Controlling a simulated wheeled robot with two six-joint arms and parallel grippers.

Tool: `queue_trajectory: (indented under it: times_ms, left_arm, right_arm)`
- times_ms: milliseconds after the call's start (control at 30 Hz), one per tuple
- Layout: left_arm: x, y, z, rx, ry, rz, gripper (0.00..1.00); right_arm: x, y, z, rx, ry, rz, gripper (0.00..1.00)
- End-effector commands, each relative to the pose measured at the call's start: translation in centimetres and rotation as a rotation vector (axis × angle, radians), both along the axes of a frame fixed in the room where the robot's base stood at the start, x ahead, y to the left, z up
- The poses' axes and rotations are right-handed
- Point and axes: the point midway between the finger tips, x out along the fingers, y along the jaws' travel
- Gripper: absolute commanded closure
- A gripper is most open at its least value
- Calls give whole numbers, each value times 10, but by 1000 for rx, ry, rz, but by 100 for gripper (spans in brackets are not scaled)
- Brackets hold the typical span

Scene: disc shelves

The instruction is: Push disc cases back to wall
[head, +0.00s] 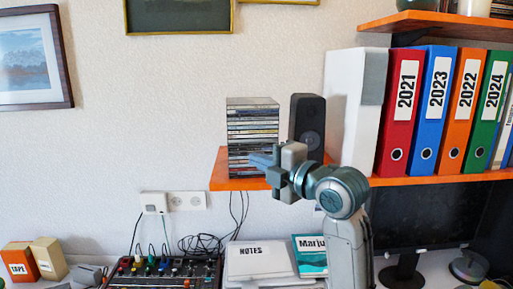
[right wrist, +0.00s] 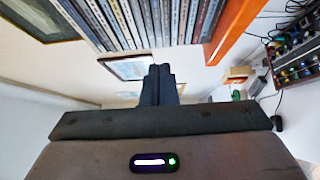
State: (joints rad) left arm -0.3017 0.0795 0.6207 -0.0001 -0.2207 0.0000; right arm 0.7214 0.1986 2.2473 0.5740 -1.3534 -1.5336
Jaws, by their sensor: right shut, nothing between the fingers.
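A tall stack of disc cases (head: 252,124) stands on a small orange wall shelf (head: 236,184). In the right wrist view the spines of the disc cases (right wrist: 150,22) run along the top edge, close to the camera. My right gripper (head: 254,160) is in front of the lower part of the stack, with its fingers pointing left. Its fingers (right wrist: 158,82) are shut and empty in the right wrist view. I cannot tell whether they touch the cases. The gripper hides some lower cases and part of the shelf. My left gripper is not in view.
A dark speaker (head: 308,122) stands on the shelf right of the stack. Binders, including a red one (head: 400,115), fill a longer orange shelf at right. Below are a mixer (head: 165,272), a notes pad (head: 258,258) and a monitor (head: 418,218).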

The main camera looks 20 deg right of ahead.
Motion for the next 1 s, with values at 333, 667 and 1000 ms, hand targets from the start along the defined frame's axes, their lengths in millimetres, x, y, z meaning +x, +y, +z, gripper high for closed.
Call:
queue_trajectory:
  times_ms: [333, 667, 1000]
  left_arm:
    - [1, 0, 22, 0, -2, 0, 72]
    - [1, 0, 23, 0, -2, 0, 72]
    - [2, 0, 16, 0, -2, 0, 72]
  right_arm:
    - [44, -7, 1, -1, 2, -3, 100]
    - [50, -9, 0, 1, 0, -3, 100]
    - [82, -20, -2, 0, 3, -3, 100]
